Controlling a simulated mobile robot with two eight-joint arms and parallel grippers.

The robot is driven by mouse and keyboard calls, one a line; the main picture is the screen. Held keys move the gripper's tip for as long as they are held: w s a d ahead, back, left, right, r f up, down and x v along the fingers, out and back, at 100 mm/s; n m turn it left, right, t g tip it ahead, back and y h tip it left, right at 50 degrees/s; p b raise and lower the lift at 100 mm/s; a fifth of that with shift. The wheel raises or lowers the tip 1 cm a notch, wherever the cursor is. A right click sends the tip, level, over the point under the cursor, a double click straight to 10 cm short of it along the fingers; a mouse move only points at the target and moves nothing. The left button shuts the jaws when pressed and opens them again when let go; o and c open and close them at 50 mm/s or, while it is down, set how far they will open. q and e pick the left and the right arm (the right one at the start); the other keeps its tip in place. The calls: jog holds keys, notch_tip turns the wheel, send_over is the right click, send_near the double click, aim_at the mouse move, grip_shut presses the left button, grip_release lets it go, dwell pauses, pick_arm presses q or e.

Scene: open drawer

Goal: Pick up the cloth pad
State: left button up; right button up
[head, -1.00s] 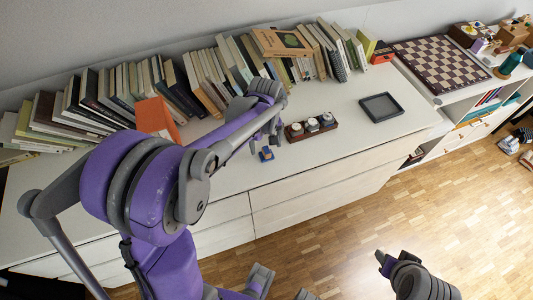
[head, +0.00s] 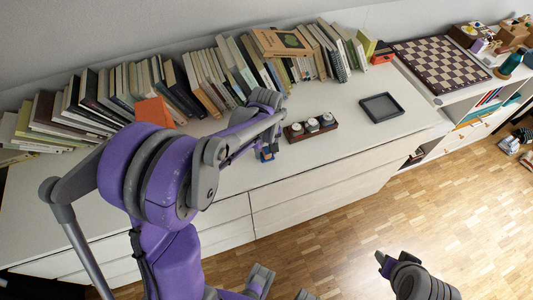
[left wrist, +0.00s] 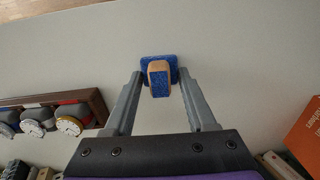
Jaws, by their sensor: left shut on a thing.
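In the head view, the pad (head: 266,156) shows as a small blue patch on or just above the white cabinet top, partly hidden by the gripper (head: 266,149). I cannot tell whether it touches the surface.
A dark wooden holder (head: 297,136) with round dials stands just right of the gripper. A grey tray (head: 382,107) lies farther right. The cabinet top's front strip is mostly clear.

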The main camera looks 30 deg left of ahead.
aim_at(266, 149)
pick_arm(q)
notch_tip(266, 149, up, 10)
jog(key=shift+r+p, duration=0.1)
jog(key=shift+p, duration=0.3)
jog(key=o, duration=0.8)
jog(key=c, duration=0.6)
jog(key=shift+c, duration=0.2)
